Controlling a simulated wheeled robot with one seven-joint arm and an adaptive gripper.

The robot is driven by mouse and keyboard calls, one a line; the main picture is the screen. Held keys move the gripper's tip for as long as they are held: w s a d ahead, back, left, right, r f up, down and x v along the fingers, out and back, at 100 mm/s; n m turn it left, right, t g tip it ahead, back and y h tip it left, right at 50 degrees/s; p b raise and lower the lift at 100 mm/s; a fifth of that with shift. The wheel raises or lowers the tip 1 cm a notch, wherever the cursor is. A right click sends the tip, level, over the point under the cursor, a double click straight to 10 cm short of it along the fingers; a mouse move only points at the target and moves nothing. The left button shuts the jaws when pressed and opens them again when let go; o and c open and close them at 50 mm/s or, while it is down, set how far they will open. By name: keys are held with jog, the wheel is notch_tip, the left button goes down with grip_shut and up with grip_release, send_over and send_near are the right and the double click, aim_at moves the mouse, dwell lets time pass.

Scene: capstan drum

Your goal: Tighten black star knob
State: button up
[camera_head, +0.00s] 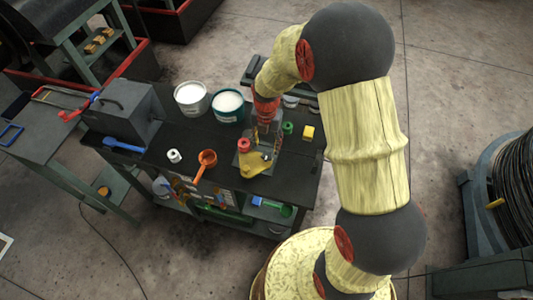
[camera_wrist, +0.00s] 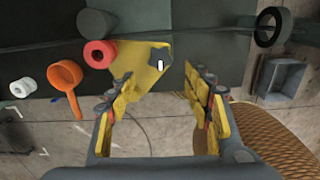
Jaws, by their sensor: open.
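The black star knob (camera_wrist: 160,58) shows in the wrist view as a small dark star with a white mark. It sits on a yellow plate (camera_wrist: 130,60) near the workbench edge. In the head view the knob (camera_head: 266,157) is small, on the yellow plate (camera_head: 253,167). My gripper (camera_wrist: 156,78) is open and empty, its yellow and dark fingers spread to either side. The knob lies ahead of the gap between the fingertips, apart from them as far as I can see. In the head view my gripper (camera_head: 268,128) is over the bench, partly hidden by its own parts.
A red ring-shaped part (camera_wrist: 98,54) stands left of the knob, with a grey cylinder (camera_wrist: 96,23) behind it. An orange cup with a handle (camera_head: 207,158) and a white spool (camera_head: 174,156) are farther left. Two white-filled buckets (camera_head: 191,97) stand at the back. A yellow block (camera_head: 308,133) lies right.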

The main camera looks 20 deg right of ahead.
aim_at(266, 156)
jog(key=shift+f+p, duration=0.4)
jog(key=shift+f, duration=3.5)
jog(key=shift+c, duration=1.2)
jog(key=c, duration=0.9)
